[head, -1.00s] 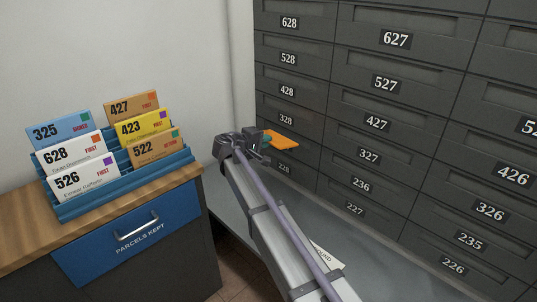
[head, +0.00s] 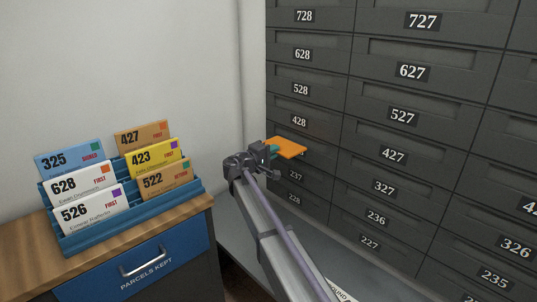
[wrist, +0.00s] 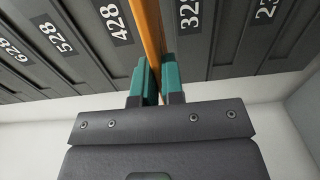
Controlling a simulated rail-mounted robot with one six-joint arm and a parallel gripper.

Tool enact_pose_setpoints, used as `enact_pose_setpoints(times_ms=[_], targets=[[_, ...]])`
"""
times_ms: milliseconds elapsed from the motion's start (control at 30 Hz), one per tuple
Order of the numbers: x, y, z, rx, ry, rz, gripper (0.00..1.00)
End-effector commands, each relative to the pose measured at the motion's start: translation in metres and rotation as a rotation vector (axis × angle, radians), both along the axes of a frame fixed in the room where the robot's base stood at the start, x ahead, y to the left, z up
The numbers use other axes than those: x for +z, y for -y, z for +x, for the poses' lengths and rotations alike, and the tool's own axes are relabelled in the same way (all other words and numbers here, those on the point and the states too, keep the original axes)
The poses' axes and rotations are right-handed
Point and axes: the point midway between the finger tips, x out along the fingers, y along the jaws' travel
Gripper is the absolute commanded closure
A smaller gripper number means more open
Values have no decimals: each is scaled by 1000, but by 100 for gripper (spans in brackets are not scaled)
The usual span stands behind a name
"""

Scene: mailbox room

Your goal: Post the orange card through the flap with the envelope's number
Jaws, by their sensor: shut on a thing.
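My gripper (head: 273,155) is shut on the orange card (head: 287,147), which lies roughly flat and points toward the left column of flaps. In the wrist view, the card (wrist: 149,25) shows edge-on between the green fingertips (wrist: 159,82), between the labels 428 (wrist: 115,22) and 328 (wrist: 188,14). In the head view the card is just below label 428 (head: 299,121) and hides label 328. I cannot tell whether it touches the flap. Several numbered envelopes stand in the blue rack (head: 130,232), including 628 (head: 80,186), 427 (head: 142,137) and 325 (head: 68,160).
The grey mailbox wall (head: 395,125) fills the right side, with flap 427 (head: 393,155) in the second column. A wooden counter (head: 25,240) with a blue parcel drawer (head: 130,265) is at left. A grey ledge (head: 245,250) runs below the flaps.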

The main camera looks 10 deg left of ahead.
Motion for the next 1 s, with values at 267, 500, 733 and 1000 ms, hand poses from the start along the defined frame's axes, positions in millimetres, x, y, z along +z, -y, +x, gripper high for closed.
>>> enact_pose_setpoints(times_ms=[267,500,733,1000], targets=[[0,16,21,-1,0,0,100],[0,30,37,-1,0,0,100],[0,40,49,-1,0,0,100],[0,42,52,-1,0,0,100]])
